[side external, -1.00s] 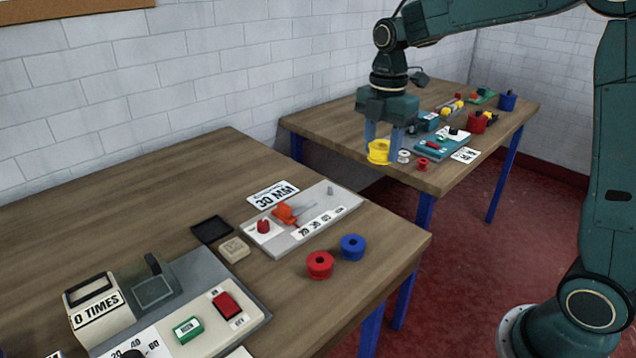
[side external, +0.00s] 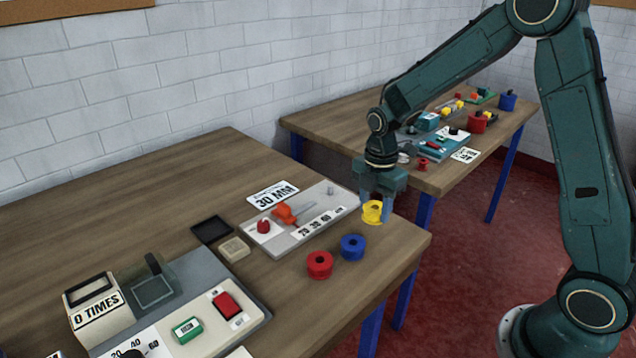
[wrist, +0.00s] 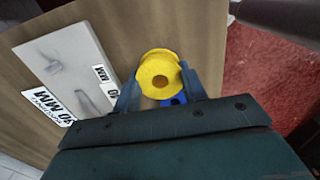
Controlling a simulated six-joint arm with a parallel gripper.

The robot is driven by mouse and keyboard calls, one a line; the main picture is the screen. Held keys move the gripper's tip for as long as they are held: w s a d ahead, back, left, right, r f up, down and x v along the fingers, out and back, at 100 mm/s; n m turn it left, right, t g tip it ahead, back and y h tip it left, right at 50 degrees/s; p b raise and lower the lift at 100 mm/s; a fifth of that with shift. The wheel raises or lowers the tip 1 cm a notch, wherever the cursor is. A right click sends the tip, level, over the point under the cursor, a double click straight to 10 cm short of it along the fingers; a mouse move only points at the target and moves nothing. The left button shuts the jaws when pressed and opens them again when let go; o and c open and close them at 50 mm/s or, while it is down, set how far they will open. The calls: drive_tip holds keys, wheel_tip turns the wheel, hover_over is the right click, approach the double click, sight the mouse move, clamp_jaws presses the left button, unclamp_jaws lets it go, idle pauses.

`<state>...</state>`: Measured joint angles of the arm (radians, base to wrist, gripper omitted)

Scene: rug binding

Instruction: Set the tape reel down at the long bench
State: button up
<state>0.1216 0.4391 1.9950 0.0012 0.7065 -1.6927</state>
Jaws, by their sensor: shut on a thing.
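The yellow tape reel (side external: 372,211) is held between the fingers of my gripper (side external: 375,205), over the right end of the near wooden bench (side external: 130,200). In the wrist view the yellow reel (wrist: 158,75) sits between the two blue fingers of my gripper (wrist: 158,92), its round face and centre hole showing. The reel looks raised above the bench top; the exact gap is hard to tell. A blue reel (side external: 352,247) and a red reel (side external: 320,264) stand on the bench nearby, in front and left of the held reel. The blue one partly shows under it in the wrist view (wrist: 176,99).
A grey panel (side external: 335,196) with an orange lever and a 30 MM card (side external: 272,194) lies behind the reels. A counter machine (side external: 95,300) fills the bench's near left. A second table (side external: 330,130) with several items stands behind. Bare wood lies right of the blue reel.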

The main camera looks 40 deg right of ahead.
sight(372, 233)
drive_tip(key=shift+f, duration=2.15)
drive_tip(key=shift+f, duration=0.15)
drive_tip(key=o, duration=1)
drive_tip(key=shift+r, duration=6.2)
